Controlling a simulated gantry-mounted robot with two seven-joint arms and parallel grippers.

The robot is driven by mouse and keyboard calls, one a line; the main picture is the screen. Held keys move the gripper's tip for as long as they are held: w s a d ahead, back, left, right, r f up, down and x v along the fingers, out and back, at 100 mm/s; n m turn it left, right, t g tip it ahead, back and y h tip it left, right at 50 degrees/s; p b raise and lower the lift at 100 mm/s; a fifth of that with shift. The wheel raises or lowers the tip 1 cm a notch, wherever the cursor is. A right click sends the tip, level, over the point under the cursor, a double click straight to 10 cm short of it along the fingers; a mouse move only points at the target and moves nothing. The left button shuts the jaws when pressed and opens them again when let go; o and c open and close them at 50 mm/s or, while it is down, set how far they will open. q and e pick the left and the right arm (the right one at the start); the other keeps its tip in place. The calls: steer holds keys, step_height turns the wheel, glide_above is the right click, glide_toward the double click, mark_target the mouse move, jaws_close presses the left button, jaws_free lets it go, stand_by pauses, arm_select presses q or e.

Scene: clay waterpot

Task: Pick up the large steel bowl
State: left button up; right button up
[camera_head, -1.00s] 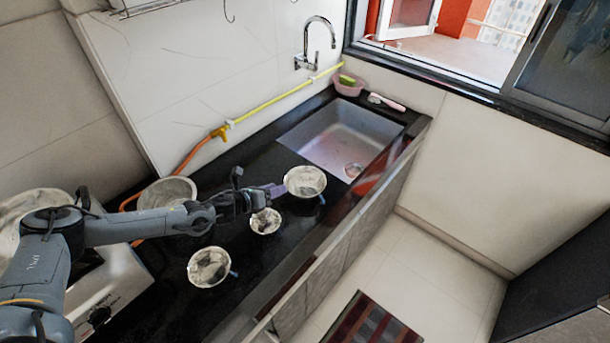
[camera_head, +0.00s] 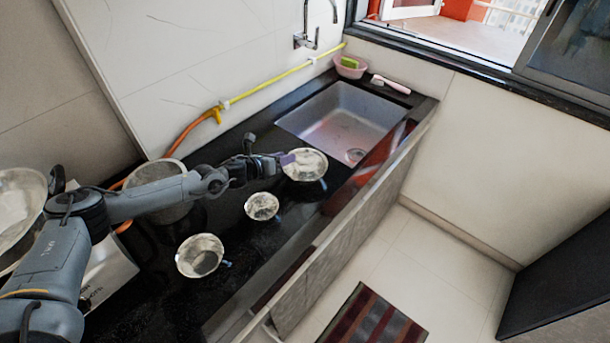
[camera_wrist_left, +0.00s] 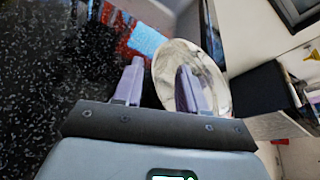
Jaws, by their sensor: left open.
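The large steel bowl (camera_head: 308,170) stands on the black counter by the near left edge of the sink. It is shiny and round and also shows in the left wrist view (camera_wrist_left: 212,78). My left gripper (camera_head: 289,158) is at the bowl's left rim, with its purple-grey fingers apart. In the left wrist view the open gripper (camera_wrist_left: 159,72) has one finger overlapping the bowl and the other outside it, so the rim appears between them. I cannot tell whether a finger touches the bowl. My right gripper is not in view.
A small steel bowl (camera_head: 262,206) and a medium one (camera_head: 200,256) stand on the counter nearby. A steel pot (camera_head: 160,172) is partly behind my left arm. The sink (camera_head: 345,115) lies beyond the large bowl. A hose (camera_head: 255,93) runs along the wall.

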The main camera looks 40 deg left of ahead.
arm_select(q)
steer(key=shift+b+x, duration=0.9)
steer(key=shift+x, duration=0.55)
jaws_close()
